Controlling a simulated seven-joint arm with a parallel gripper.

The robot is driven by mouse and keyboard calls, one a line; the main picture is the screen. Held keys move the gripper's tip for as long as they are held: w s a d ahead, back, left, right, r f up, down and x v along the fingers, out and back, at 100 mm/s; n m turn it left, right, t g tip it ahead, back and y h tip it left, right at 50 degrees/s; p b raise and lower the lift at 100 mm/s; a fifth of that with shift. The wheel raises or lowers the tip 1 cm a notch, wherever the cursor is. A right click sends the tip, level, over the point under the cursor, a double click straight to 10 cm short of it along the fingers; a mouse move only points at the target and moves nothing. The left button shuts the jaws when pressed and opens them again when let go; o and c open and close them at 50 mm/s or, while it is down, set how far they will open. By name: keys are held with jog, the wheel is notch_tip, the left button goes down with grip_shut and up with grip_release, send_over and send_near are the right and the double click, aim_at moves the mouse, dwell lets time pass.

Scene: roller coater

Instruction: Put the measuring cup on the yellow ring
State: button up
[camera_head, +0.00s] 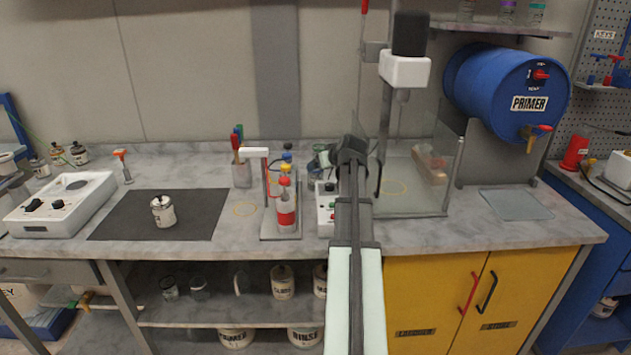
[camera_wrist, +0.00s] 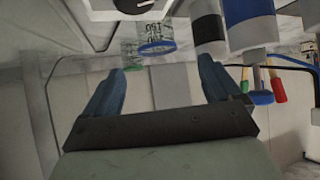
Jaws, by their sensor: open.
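A clear glass vessel with printed markings and a blue rim (camera_wrist: 157,47), which looks like a measuring cup, shows in the wrist view beyond my fingers. A similar one with a green rim (camera_wrist: 131,62) is beside it. In the head view, greenish glassware (camera_head: 321,158) stands at the back of the bench, just left of my gripper (camera_head: 352,150) and partly hidden.
A bottle rack (camera_head: 281,234) and a white control box (camera_head: 326,215) stand left of my arm. Clear panels and a post (camera_head: 456,175) stand to the right. A small labelled pot (camera_head: 163,212) sits on a dark mat (camera_head: 115,220). A blue primer drum (camera_head: 485,85) is at the right.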

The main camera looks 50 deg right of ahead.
jog(key=x, duration=0.5)
jog(key=shift+w+d+f, duration=0.15)
jog(key=shift+w+f, duration=0.05)
jog(key=shift+w, duration=0.05)
jog(key=shift+d+x, duration=0.2)
jog(key=shift+x, duration=2.35)
jog(key=c, duration=1.2)
jog(key=shift+c, duration=0.2)
jog(key=shift+r, duration=0.15)
notch_tip(320, 180, up, 10)
